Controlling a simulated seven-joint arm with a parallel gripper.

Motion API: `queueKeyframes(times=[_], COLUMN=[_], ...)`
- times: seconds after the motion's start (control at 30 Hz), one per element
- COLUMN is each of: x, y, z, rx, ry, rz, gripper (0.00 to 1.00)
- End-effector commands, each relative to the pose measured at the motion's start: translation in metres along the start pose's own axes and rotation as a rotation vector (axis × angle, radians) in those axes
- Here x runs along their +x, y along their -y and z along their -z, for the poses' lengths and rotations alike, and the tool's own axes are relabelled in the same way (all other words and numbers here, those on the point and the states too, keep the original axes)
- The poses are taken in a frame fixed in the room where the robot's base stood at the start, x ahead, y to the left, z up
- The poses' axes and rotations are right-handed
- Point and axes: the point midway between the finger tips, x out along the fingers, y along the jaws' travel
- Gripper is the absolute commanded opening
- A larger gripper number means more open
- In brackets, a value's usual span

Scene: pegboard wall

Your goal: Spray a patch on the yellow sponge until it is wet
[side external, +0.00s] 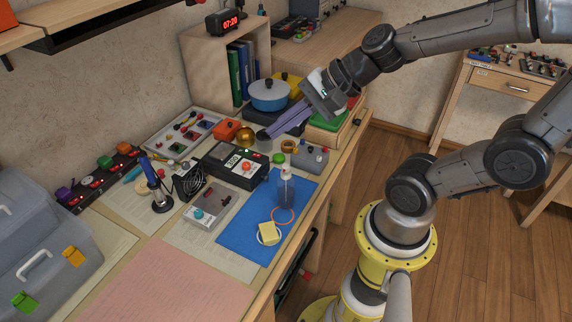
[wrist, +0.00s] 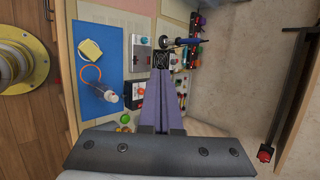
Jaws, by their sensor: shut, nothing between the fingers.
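The yellow sponge (side external: 268,233) lies on the blue mat (side external: 249,241) near the front of the bench, and it also shows in the wrist view (wrist: 91,50). A clear spray bottle (side external: 286,188) stands upright on the same mat, behind the sponge; in the wrist view the bottle (wrist: 110,96) is seen from above. An orange ring (side external: 283,216) lies between them. My gripper (side external: 266,135) has long purple fingers that are shut and empty. It hangs above the back of the bench, apart from bottle and sponge. I cannot tell whether the sponge is wet.
A blue pot (side external: 269,95) and a wooden shelf with books (side external: 236,75) stand behind my gripper. A black device with a display (side external: 236,161), a small fan (side external: 188,181) and a soldering iron (side external: 156,185) are left of the mat. The pink sheet (side external: 160,283) is clear.

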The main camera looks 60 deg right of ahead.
Motion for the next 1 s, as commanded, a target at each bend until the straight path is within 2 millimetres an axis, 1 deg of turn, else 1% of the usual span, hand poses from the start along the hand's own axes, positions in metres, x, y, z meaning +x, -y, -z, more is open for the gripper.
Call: queueKeyframes(times=[0.03,0.13,0.2,0.33,0.5,0.87,1.0], x=[0.006,0.015,0.018,0.020,0.018,0.018,0.023], y=[0.001,0.001,-0.003,-0.012,-0.015,-0.015,-0.020], z=[0.015,0.045,0.062,0.081,0.090,0.089,0.090], rx=[0.144,0.391,0.498,0.585,0.609,0.606,0.606], ry=[-0.022,-0.065,-0.092,-0.125,-0.145,-0.144,-0.142], rz=[0.019,0.062,0.078,0.081,0.085,0.085,0.084], gripper=[0.00,0.00,0.00,0.00,0.00,0.00,0.00])
